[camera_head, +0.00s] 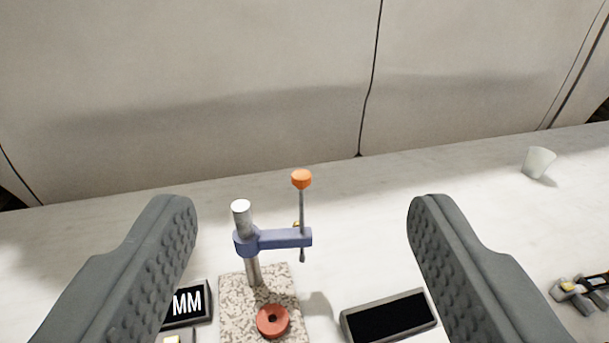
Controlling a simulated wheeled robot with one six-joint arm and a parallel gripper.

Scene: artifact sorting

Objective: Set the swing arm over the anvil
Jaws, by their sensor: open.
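The blue swing arm (273,238) is clamped on an upright metal post (242,217). It sticks out to the right, level, and carries a thin vertical rod with an orange knob (301,179) at its outer end. The post stands on a speckled stone base (235,300). The red-brown round anvil (273,321) with a dark centre hole sits on the front of the base. The rod's lower tip appears behind and right of the anvil, not above it. My gripper (303,207) is open and empty, its fingers wide apart on either side of the stand.
A black display marked MM (187,304) lies left of the base, partly behind my left finger. A dark flat tray or panel (390,316) lies to the right. A white cup (538,162) and a small tool (585,290) are farther right. A pale wall rises behind.

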